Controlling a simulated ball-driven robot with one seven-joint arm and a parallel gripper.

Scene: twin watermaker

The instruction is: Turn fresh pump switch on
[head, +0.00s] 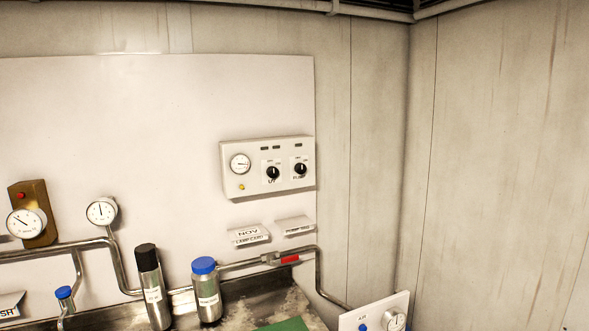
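A white control box (235,180) is fixed to the right part of the white wall panel. It carries two black rotary knobs. The left knob (273,173) has a label that seems to read "UV". The right knob (300,169) has a label below it that seems to read "PUMP". The right knob's mark looks roughly upright, but its exact setting is too small to tell. A round gauge (240,164) and a small yellow button (241,187) are on the box's left side. My gripper is not in view.
Below the box are two label plates (248,236) and a pipe with a red-handled valve (290,260). A black-capped cylinder (152,290) and a blue-capped cylinder (207,292) stand at the counter. Another white panel (376,318) rises at bottom right. Space before the box looks clear.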

